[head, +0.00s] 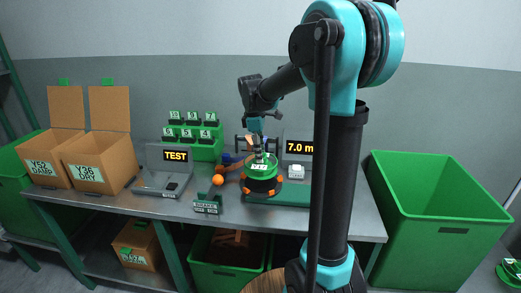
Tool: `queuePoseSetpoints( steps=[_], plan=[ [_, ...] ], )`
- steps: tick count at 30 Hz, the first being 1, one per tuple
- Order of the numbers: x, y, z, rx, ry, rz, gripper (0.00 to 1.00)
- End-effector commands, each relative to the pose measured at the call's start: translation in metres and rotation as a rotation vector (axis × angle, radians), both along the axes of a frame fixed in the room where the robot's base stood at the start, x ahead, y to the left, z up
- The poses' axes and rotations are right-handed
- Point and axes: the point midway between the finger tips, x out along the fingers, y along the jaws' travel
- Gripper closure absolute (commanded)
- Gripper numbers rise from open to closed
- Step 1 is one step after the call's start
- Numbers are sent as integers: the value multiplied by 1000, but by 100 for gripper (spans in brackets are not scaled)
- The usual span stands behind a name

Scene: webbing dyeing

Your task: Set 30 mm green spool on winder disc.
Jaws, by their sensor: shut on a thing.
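The green spool (262,172) with a white label is at the winder in the middle of the table. My gripper (258,153) points down from above and is shut on the spool's upper middle part. The winder disc (264,190), dark with orange pieces around its edge, lies directly under the spool. I cannot tell whether the spool rests on the disc or hangs slightly above it. The spool's width cannot be read here. A display reading 7.0 m (299,147) stands behind the winder on the right.
A TEST display station (163,172) and a rack of several green labelled items (193,145) stand to the left. Open cardboard boxes (100,165) are at the far left. An orange ball (218,180) and a small labelled stand (208,204) are near the winder. A big green bin (440,225) is at right.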

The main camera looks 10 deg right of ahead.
Motion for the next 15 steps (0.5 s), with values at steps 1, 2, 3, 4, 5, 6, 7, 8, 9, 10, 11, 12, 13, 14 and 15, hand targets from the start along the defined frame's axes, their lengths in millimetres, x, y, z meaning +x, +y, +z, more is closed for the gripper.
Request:
queuePoseSetpoints(
  steps=[1,2,3,4,5,6,7,8,9,10,11,12,13,14,15],
  plan=[
    [0,0,-3,0,0,0,100],
    [0,0,-5,0,0,0,100],
    [0,0,-8,0,0,0,100],
    [0,0,-10,0,0,0,100],
    [0,0,-11,0,0,0,100],
    [0,0,-14,0,0,0,100],
    [0,0,-16,0,0,0,100],
    [0,0,-18,0,0,0,100],
    [0,0,-20,0,0,0,100],
    [0,0,-22,0,0,0,100],
    [0,0,-24,0,0,0,100],
    [0,0,-27,0,0,0,100],
    [0,0,-29,0,0,0,100],
    [0,0,-31,0,0,0,100],
    [0,0,-33,0,0,0,100]
  ],
)
